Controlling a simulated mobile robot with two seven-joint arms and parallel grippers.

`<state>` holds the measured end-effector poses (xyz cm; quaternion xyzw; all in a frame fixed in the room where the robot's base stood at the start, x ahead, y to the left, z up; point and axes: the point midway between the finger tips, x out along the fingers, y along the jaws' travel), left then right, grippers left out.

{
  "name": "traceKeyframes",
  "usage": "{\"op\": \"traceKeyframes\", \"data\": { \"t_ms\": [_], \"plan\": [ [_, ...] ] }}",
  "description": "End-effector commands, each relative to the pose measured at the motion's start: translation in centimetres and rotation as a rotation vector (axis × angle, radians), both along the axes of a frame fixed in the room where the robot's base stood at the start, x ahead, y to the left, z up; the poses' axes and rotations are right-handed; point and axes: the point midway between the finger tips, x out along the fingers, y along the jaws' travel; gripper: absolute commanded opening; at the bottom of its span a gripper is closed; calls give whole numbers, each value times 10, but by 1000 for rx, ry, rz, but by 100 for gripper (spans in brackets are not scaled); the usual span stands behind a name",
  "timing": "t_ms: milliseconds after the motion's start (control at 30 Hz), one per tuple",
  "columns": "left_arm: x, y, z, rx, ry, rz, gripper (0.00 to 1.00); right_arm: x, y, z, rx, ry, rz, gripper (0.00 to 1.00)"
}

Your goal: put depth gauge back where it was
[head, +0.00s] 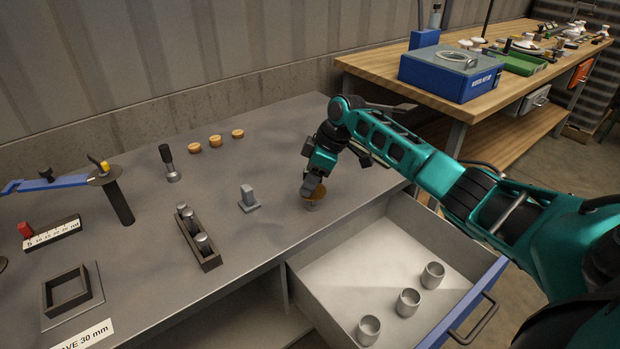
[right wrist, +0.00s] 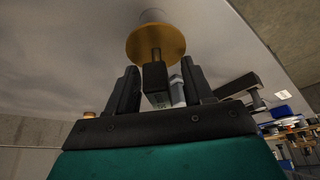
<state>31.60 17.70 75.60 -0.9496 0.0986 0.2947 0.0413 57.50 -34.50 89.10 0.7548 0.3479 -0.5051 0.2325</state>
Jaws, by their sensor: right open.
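A brass disc with a dark stem and block-shaped handle, which looks like the depth gauge (head: 316,192), sits upright on a pale cup (head: 312,206) on the grey bench, near its front edge. In the right wrist view the disc (right wrist: 155,45) and pale cup (right wrist: 152,16) show beyond the fingers. My right gripper (head: 312,184) points down over it. In the right wrist view my right gripper (right wrist: 160,88) is open, with the handle (right wrist: 155,80) between its fingers and gaps on both sides. My left gripper is out of view.
An open drawer (head: 385,235) below the bench holds three cups. A small grey block (head: 248,200), a black-handled tool (head: 169,162), a dark rack (head: 200,243) and three brass-coloured discs (head: 215,141) stand left of my gripper. A wooden bench (head: 500,97) stands behind.

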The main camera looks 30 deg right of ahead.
Motion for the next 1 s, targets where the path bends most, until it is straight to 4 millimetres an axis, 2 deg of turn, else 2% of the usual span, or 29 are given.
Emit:
{"op": "traceKeyframes", "data": {
  "t_ms": [167,400,600,767,1000],
  "plan": [
    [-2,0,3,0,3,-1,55,-5,-7,23,-1,-5,0,51],
    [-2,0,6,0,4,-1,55,-18,-23,72,-3,-5,0,51],
    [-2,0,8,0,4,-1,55,-26,-32,101,-1,-2,0,51],
    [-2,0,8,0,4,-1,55,-29,-35,111,1,-1,1,51],
    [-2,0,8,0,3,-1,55,-30,-35,113,1,-1,0,51]
  ]
}}
